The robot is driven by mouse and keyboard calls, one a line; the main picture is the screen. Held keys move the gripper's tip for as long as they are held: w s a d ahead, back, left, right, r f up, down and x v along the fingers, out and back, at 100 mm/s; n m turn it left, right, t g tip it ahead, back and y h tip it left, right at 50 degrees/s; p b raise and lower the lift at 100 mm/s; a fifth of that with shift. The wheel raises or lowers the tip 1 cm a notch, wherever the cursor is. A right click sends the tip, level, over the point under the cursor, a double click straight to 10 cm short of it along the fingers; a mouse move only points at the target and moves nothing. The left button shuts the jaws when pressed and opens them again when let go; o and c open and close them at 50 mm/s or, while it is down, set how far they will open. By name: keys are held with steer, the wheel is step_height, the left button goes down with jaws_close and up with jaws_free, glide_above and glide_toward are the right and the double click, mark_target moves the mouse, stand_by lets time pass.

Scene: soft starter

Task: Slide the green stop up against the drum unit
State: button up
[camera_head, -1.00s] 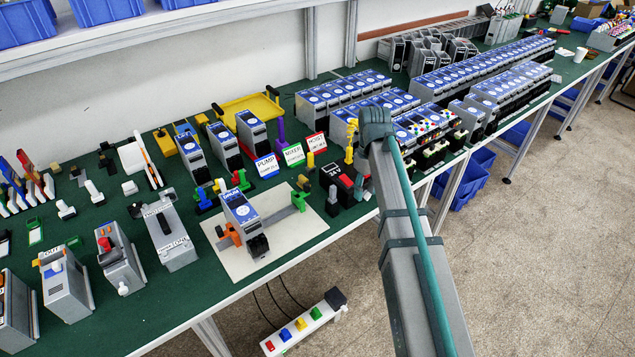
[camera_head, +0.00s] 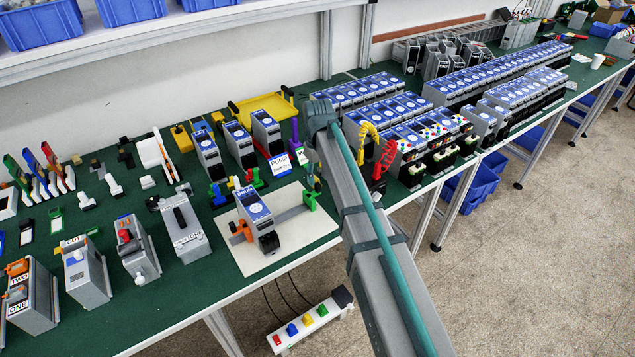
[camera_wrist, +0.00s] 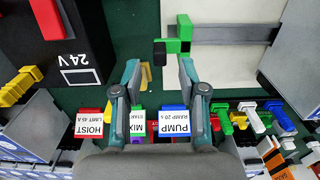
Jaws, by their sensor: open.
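The drum unit (camera_head: 255,212), grey with a blue face, stands on a grey rail (camera_head: 290,212) on the white board. The green stop (camera_head: 309,200) sits at the rail's right end, apart from the drum unit. In the wrist view the green stop (camera_wrist: 180,35), with a black knob, lies just beyond my fingertips, at the rail's end. My gripper (camera_wrist: 160,76) is open and empty, over the green table at the board's edge. In the head view my arm hides most of it. An orange stop (camera_head: 241,231) is at the drum unit's left side.
Label cards marked PUMP (camera_wrist: 175,122) and HOIST (camera_wrist: 90,122) stand beneath my gripper. A black 24 V box (camera_wrist: 70,45) is close by. Several grey units (camera_head: 240,142) stand behind the board.

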mark_target(318, 184)
steer(key=shift+f+p, duration=0.5)
steer(key=shift+f, duration=1.65)
steer(key=shift+c, duration=0.4)
jaws_close()
